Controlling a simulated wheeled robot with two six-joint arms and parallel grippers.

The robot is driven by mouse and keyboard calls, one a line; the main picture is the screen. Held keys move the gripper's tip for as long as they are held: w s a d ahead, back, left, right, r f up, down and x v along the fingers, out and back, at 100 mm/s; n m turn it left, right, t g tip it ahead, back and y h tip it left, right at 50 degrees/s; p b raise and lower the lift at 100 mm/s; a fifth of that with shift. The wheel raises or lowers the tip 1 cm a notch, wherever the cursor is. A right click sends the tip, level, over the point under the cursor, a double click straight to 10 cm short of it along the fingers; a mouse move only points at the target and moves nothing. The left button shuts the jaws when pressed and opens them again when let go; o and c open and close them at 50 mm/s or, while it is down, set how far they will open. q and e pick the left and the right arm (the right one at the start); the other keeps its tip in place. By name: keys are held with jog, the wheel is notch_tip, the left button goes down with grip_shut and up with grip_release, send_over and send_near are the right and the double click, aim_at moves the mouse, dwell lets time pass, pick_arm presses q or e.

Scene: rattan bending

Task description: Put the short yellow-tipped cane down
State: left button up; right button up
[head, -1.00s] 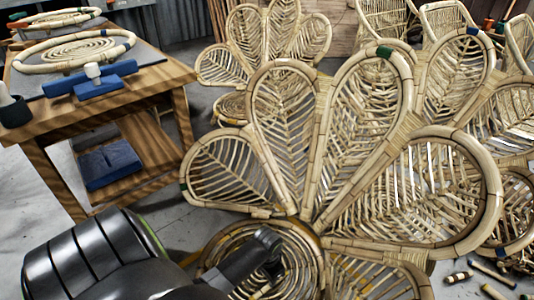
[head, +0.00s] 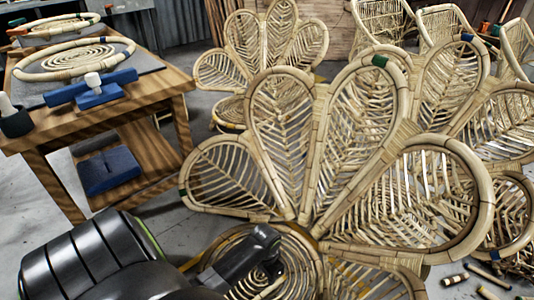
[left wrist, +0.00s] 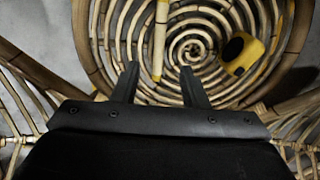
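The short yellow-tipped cane (left wrist: 161,36) shows in the left wrist view, lying over the round spiral seat (left wrist: 210,25) with its yellow end towards me. My left gripper (left wrist: 159,74) is open, its two dark fingers wide apart, with the cane's near end between them in the picture and clear space on both sides. In the head view my left gripper (head: 268,240) is over the spiral seat (head: 288,262) of the nearest rattan chair, and I cannot make out the cane there. My right gripper is not in view.
A yellow and black tape measure (left wrist: 243,52) is on the seat, right of the cane. The chair's petal-shaped back (head: 340,140) rises close beyond my gripper. A wooden workbench (head: 160,88) stands at the left. Several cane pieces (head: 487,275) lie on the floor at the right.

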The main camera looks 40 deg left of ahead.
pick_arm(q)
jog(key=w+d+r+t, duration=0.2)
jog(key=w+r+t, duration=0.1)
jog(key=r+t, duration=0.4)
jog(key=w+d+r+t, duration=0.25)
jog(key=r+t, duration=0.25)
jog(key=r, duration=0.5)
jog(key=s+r+t, duration=0.3)
jog(key=r+t, duration=0.2)
jog(key=r, duration=0.7)
jog(key=s+r+n+t+y, duration=0.1)
jog(key=s+r+t, duration=0.3)
jog(key=r, duration=0.8)
jog(key=shift+s+d+t+y, duration=0.15)
jog(key=shift+d+t+y, duration=0.2)
jog(key=shift+t, duration=0.15)
